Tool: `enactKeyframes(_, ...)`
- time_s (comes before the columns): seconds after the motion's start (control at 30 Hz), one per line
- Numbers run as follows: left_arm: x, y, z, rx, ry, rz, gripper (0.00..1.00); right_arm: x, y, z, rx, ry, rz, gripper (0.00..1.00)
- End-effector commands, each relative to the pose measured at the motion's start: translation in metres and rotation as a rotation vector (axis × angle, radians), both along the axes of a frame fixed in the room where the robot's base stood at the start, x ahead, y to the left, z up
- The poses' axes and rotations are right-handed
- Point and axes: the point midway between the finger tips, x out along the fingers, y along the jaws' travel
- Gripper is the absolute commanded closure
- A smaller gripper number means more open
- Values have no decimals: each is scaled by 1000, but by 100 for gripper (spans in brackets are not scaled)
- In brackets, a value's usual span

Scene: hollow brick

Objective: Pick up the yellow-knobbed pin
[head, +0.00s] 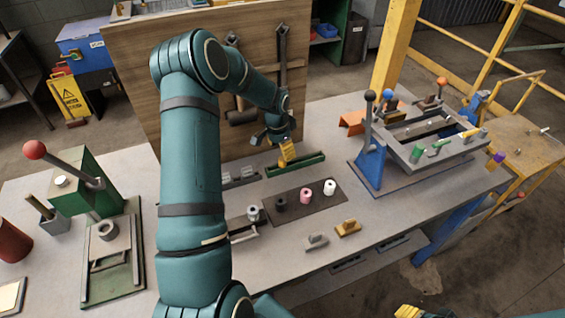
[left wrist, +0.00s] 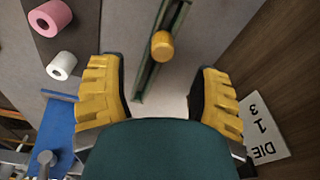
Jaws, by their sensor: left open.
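The yellow-knobbed pin (left wrist: 162,45) shows in the left wrist view as a round yellow knob at a narrow green tray (left wrist: 172,22). My left gripper (left wrist: 160,82) is open, with its yellow fingers either side of the knob's line and the knob a little beyond the fingertips, not touched. In the head view my left gripper (head: 286,152) hangs at the green tray (head: 312,164) on the bench and hides the pin. Yellow fingers of my right gripper (head: 425,313) are partly cut off at the bottom edge.
A dark mat (head: 328,195) with black, pink and white hollow pieces lies in front of the tray. A wooden board (head: 140,85) stands behind. A blue-legged fixture (head: 370,165) stands right, a green lever press (head: 85,175) left. A "DIE" label (left wrist: 262,128) shows near the right finger.

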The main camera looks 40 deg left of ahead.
Motion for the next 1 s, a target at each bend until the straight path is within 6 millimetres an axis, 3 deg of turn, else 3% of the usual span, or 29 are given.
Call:
enactKeyframes(0.17, 1, 0, -10, 0, 0, 0, 36, 0, 0, 0, 0, 0, 0, 53)
enactKeyframes(0.5, 6, 1, -54, 0, -1, 1, 36, 0, 0, 1, 0, 0, 0, 53)
enactKeyframes(0.83, 6, 1, -59, 1, -1, 0, 35, 0, 0, 1, 0, 0, 0, 53)
enactKeyframes(1.0, 6, 1, -59, 1, -1, 0, 94, 0, 0, 1, 0, 0, 0, 53)
